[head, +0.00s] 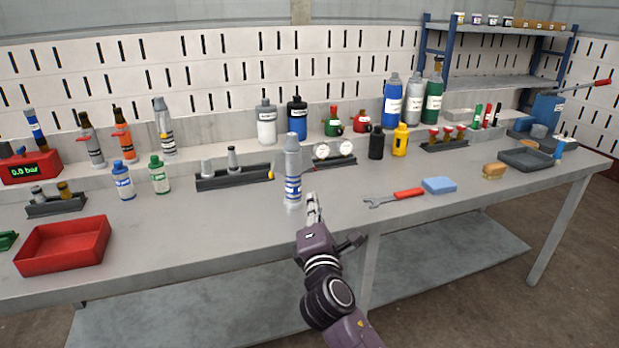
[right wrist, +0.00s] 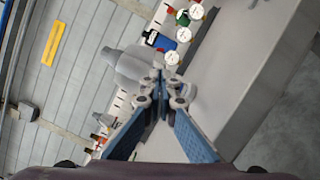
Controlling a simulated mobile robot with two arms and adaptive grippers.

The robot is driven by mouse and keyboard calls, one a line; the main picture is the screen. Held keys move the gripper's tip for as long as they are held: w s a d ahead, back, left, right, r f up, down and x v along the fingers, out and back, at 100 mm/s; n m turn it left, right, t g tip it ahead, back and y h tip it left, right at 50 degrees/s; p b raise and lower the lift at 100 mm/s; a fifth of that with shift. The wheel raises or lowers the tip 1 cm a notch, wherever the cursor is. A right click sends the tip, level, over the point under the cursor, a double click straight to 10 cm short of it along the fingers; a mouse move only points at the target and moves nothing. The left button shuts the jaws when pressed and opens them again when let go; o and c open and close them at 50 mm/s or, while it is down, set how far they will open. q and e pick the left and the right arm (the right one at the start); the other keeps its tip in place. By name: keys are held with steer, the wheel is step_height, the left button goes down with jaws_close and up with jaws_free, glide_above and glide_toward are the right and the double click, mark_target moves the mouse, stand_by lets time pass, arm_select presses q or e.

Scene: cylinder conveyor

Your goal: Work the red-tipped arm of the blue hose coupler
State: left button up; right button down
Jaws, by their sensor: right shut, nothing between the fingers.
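The blue hose coupler (head: 545,108) stands at the far right end of the bench, below the shelf rack. Its thin grey arm (head: 580,88) sticks out to the right and slightly up, ending in a red tip (head: 603,82). My right gripper (head: 313,200) is far to the left of it, over the front part of the bench, shut and empty. It is close to a grey cylinder with a blue label (head: 293,172); I cannot tell whether they touch. In the right wrist view the fingers (right wrist: 164,88) meet in front of a grey body (right wrist: 138,66). My left gripper is not in view.
A wrench with a red handle (head: 395,197), a blue sponge (head: 439,185), a brush (head: 494,171) and a dark tray (head: 527,159) lie to the right. A red tray (head: 62,246) is at the left. Bottles line the back. The front strip of bench is mostly free.

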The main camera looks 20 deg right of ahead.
steer(key=shift+w+d, duration=0.1)
steer(key=shift+w, duration=0.35)
steer(key=b+x, duration=0.1)
steer(key=x, duration=0.7)
steer(key=shift+f, duration=0.15)
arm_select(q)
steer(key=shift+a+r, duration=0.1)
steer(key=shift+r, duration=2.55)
arm_select(e)
steer(key=shift+w, duration=0.65)
steer(key=shift+d, duration=0.15)
